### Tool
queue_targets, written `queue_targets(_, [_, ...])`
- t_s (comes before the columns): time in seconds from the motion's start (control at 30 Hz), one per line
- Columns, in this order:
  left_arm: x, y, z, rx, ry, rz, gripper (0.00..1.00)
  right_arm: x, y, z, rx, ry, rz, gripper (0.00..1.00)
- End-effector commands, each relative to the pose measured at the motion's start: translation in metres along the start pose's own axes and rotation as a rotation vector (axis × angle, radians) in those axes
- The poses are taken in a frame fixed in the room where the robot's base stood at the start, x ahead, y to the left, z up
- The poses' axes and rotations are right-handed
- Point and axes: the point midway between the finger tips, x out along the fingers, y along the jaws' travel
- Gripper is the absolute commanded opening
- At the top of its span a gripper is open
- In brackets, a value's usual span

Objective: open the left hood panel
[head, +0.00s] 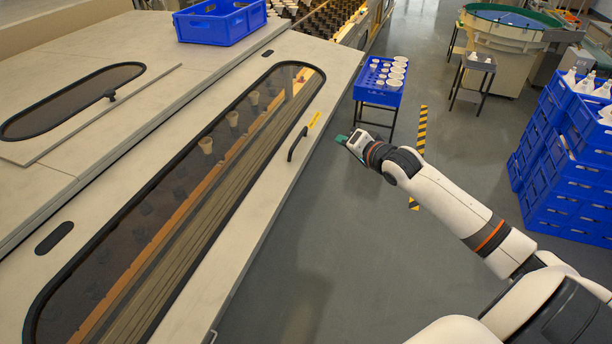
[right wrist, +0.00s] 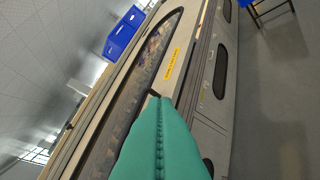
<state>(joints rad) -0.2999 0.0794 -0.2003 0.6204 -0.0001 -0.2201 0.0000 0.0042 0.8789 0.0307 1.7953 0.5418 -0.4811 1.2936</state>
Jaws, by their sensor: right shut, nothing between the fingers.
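A pale hood panel (head: 232,213) with a long dark window runs along the near side of the machine and lies closed. Its black bar handle (head: 297,143) stands near the right edge, beside a yellow label. My right gripper (head: 344,139), with green fingers, is right of the handle and apart from it in the head view. In the right wrist view the fingers (right wrist: 159,135) are shut and empty, and they partly cover the handle (right wrist: 154,93). A second panel (head: 160,82) with a small handle lies at the far left. My left gripper is not in view.
A blue crate (head: 220,22) sits on the machine top. A stand with a blue tray (head: 379,94) of white cups is beyond my right gripper. Stacked blue crates (head: 567,190) stand at the right. The grey floor (head: 330,270) beside the machine is clear.

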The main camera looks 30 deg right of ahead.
Motion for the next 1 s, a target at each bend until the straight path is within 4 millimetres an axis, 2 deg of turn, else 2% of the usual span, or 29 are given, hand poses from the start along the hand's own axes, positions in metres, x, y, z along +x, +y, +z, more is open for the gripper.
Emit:
queue_targets(0.03, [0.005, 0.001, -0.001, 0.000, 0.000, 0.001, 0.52, -0.010, -0.007, 0.006, -0.124, -0.050, 0.054, 0.00])
queue_targets(0.1, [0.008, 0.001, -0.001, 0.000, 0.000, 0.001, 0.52, -0.025, -0.001, 0.010, -0.315, -0.099, 0.168, 0.00])
queue_targets(0.17, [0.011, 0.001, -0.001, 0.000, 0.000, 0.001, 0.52, -0.039, 0.007, 0.003, -0.476, -0.104, 0.274, 0.00])
queue_targets(0.3, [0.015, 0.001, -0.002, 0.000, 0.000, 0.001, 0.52, -0.070, 0.019, -0.036, -0.782, -0.024, 0.506, 0.00])
queue_targets(0.4, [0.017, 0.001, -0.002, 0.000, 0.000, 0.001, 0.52, -0.088, 0.020, -0.063, -0.918, 0.054, 0.626, 0.00])
queue_targets(0.5, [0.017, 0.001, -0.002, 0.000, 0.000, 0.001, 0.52, -0.100, 0.019, -0.079, -0.988, 0.108, 0.695, 0.00])
queue_targets(0.67, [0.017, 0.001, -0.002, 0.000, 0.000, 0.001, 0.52, -0.100, 0.022, -0.086, -1.014, 0.124, 0.722, 0.00])
queue_targets(1.0, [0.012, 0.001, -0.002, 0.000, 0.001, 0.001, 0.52, -0.071, 0.042, -0.099, -1.010, 0.119, 0.720, 0.00])
